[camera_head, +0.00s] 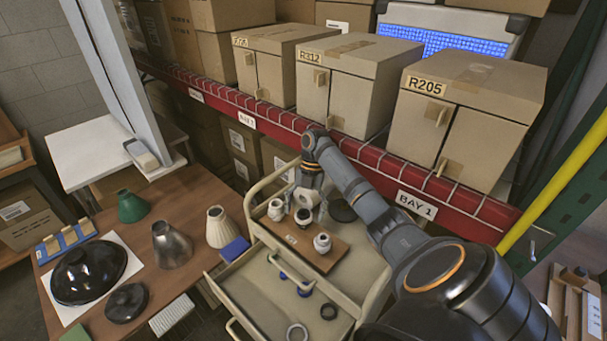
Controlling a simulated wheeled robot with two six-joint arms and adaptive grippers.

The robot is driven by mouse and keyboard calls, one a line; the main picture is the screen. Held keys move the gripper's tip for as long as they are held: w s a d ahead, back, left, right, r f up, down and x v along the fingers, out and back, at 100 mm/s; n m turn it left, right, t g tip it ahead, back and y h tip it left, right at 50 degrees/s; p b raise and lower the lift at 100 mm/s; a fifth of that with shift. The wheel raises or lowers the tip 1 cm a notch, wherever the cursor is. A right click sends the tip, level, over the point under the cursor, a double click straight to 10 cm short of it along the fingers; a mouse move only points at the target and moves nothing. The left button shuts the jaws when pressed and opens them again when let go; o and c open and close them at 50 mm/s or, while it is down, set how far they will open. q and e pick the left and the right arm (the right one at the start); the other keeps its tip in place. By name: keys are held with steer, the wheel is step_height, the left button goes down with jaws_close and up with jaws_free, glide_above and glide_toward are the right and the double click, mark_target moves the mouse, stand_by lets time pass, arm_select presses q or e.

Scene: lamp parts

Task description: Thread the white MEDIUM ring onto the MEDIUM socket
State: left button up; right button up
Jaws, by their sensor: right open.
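A brown board (327,258) lies on top of the cream trolley and carries three pale sockets: one at the left (275,209), one in the middle (303,217) and one at the near right (322,243). A white ring-like piece (306,198) shows just behind the middle socket, below my right gripper. My right gripper (309,188) points down over the far side of the board and is open. I cannot tell whether its fingers touch the white piece, nor whether that piece is around a socket. Which socket is the medium one is too small to read. My left gripper is not in view.
A dark round piece (342,210) lies behind the board. Lampshades stand on the wooden table (195,195) at left. A red shelf beam (330,140) runs behind.

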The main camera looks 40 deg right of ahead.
steer(key=shift+d+n+g+p, duration=0.1)
steer(key=shift+n+g+p, duration=0.2)
steer(key=shift+n+p, duration=0.55)
steer(key=shift+w+f, duration=0.1)
steer(key=shift+f, duration=0.1)
steer(key=shift+p, duration=0.3)
steer(key=shift+r+n+g+p, duration=0.2)
steer(key=shift+n+g+p, duration=0.1)
steer(key=shift+n+p, duration=0.25)
steer(key=shift+w+n+h+p, duration=0.1)
steer(key=shift+n+h+p, duration=0.3)
steer(key=shift+n, duration=0.3)
steer(key=shift+f, duration=0.15)
steer(key=shift+c, duration=0.2)
